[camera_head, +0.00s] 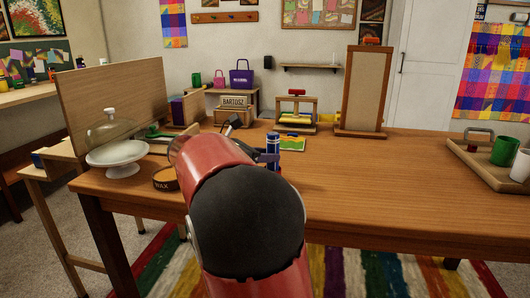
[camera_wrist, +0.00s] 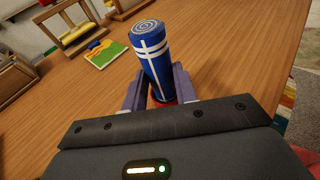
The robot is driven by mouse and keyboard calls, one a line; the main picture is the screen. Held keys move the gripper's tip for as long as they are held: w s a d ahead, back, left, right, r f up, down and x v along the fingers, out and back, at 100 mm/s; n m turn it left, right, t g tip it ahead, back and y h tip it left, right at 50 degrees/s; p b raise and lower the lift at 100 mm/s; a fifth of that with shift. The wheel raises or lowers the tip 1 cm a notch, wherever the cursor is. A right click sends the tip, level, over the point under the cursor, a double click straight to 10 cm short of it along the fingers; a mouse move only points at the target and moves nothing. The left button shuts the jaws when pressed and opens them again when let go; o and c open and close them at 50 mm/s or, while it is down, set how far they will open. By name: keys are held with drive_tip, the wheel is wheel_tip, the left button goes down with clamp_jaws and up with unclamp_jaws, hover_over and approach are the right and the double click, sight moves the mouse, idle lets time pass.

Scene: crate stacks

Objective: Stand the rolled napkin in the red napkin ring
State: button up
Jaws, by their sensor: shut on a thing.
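The rolled napkin (camera_wrist: 152,55) is blue with white crossing bands and a spiral top end. It stands about upright between the two purple fingers of my gripper (camera_wrist: 161,83) in the wrist view, and they are shut on it. The red napkin ring (camera_wrist: 187,98) shows as a bit of red low at the napkin's foot, mostly hidden by the napkin, the fingers and my gripper body. I cannot tell whether the napkin's lower end is inside it. In the head view the napkin (camera_head: 273,146) shows just past my red arm; the ring is hidden there.
A green and yellow mat (camera_head: 290,143) lies just behind the napkin. A cake stand (camera_head: 118,154) and a round wooden piece (camera_head: 165,180) are at left. A tall framed board (camera_head: 364,92) stands at the back, and a tray (camera_head: 487,165) with mugs at right. The table's right middle is clear.

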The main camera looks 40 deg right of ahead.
drive_tip(key=shift+f, duration=0.1)
drive_tip(key=o, duration=1)
drive_tip(key=shift+o, duration=0.2)
drive_tip(key=v, duration=0.8)
drive_tip(key=shift+d, duration=0.1)
